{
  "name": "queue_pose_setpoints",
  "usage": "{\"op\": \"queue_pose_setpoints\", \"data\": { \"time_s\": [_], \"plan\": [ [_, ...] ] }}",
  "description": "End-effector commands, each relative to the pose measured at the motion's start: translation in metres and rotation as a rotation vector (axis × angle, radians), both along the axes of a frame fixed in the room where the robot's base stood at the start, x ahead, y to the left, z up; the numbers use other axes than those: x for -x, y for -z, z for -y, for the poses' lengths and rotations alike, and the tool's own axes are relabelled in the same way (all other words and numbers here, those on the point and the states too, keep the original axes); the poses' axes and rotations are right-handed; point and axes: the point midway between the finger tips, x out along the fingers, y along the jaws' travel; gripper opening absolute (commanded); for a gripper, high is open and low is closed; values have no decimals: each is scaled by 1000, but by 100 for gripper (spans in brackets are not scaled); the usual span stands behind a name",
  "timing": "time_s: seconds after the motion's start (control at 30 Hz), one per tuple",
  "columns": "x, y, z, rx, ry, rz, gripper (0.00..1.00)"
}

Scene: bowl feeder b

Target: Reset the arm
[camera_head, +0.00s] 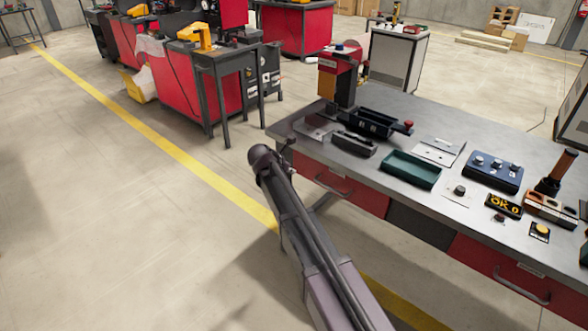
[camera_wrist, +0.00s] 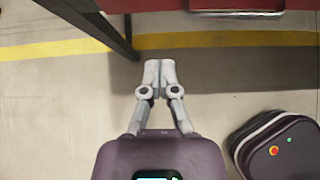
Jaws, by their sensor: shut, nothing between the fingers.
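My gripper (camera_wrist: 160,72) shows in the wrist view with its two pale grey fingers pressed together and nothing between them. It hangs over bare concrete floor beside a yellow line, apart from the workbench. In the head view, my dark arm reaches up from the bottom centre and ends in front of the bench's left end; the fingers are hidden there.
The grey-topped workbench (camera_head: 415,115) with red drawers stands right of my arm. It bears a green tray (camera_head: 410,168), a blue knob box (camera_head: 492,172) and a black holder (camera_head: 373,122). Red machine stations stand at the back left. Open floor (camera_head: 90,200) lies to the left.

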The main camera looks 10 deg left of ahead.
Motion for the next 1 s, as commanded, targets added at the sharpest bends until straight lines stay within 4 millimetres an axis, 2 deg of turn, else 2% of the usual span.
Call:
{"op": "queue_pose_setpoints", "data": {
  "time_s": [0.53, 0.67, 0.87, 1.0],
  "plan": [
    [1, -1, 1, 1, 2, 0, 0],
    [3, 0, 8, -17, 26, 1, 0],
    [16, 7, 43, -123, 171, 10, 0],
    [33, 14, 85, -251, 360, 24, 0]
  ]
}}
